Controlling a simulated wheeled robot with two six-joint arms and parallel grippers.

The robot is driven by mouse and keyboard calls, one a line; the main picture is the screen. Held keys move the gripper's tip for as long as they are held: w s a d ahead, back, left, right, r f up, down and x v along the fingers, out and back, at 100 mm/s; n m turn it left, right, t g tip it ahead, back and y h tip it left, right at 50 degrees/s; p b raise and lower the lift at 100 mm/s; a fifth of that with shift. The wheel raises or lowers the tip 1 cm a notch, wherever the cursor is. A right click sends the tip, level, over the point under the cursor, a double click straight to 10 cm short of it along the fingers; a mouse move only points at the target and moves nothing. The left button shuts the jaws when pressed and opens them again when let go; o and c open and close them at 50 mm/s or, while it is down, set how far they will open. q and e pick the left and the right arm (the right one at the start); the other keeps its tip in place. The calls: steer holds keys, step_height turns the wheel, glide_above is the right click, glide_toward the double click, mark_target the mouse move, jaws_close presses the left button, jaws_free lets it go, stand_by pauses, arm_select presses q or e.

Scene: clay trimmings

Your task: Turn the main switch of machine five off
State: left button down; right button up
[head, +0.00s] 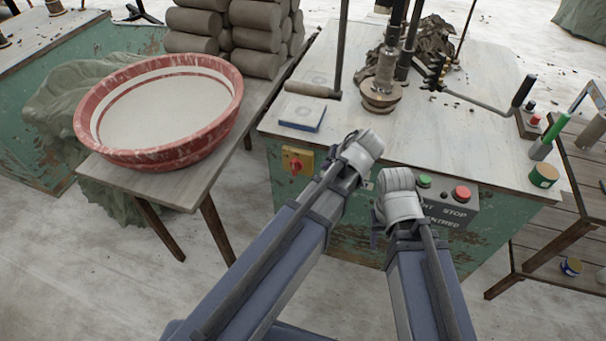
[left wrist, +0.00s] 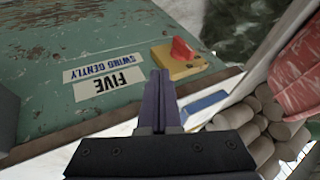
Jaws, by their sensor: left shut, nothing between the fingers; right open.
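The main switch is a red knob (head: 296,165) on a yellow plate (head: 304,155) on the green front of machine five, near its left corner. In the left wrist view the red knob (left wrist: 183,50) and yellow plate (left wrist: 178,68) sit beyond the fingertips, beside upside-down labels reading FIVE (left wrist: 108,84) and SWING GENTLY (left wrist: 104,67). The knob's setting is hard to read. My left gripper (left wrist: 159,75) is shut and empty, apart from the switch; in the head view it is right of it. My right gripper (head: 398,196) is open before the button panel, its fingers mostly hidden.
A green button (head: 425,181) and a red stop button (head: 461,194) are on the panel right of my arms. A table with a red basin (head: 160,155) and clay rolls (head: 195,22) stands left.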

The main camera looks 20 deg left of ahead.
arm_select(q)
steer(key=shift+w+a+f, duration=0.15)
steer(key=shift+w+a, duration=0.1)
steer(key=shift+w, duration=0.35)
steer(key=b, duration=0.8)
glide_toward(298, 167)
step_height(298, 167, down, 4)
steer(key=w, duration=0.1)
steer(key=shift+w+a, duration=0.1)
steer(key=shift+a, duration=0.95)
steer(key=shift+r, duration=0.25)
steer(key=shift+a+r+h+p, duration=0.1)
steer(key=shift+a+h+p, duration=0.05)
steer(key=shift+h+p, duration=0.2)
